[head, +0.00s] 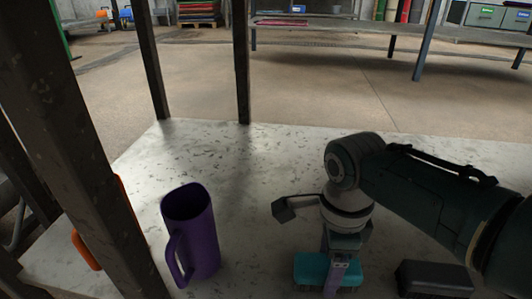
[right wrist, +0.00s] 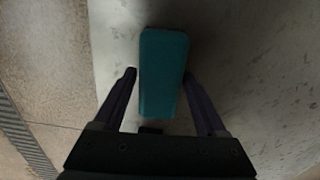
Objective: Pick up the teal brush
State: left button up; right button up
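The teal brush (head: 311,267) lies on the speckled pale table, low in the head view and partly hidden by my right gripper (head: 336,276). In the right wrist view the teal brush (right wrist: 164,72) shows as a long rounded block. The two purple fingers of my right gripper (right wrist: 159,76) stand apart, one on each side of it, with a gap visible on both sides. The gripper points down over the brush; I cannot tell its exact height. My left gripper is not in view.
A purple mug (head: 191,235) stands upright on the table to the left. A dark block (head: 434,279) lies right of the brush. An orange item (head: 85,250) is partly hidden behind a dark post (head: 80,140). The table's middle is mostly clear.

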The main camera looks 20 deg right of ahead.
aim_at(329, 264)
grip_shut()
notch_tip(329, 264, up, 10)
jog(key=p, duration=0.9)
jog(key=shift+r, duration=0.1)
jog(key=shift+c, duration=1.4)
grip_release()
grip_shut()
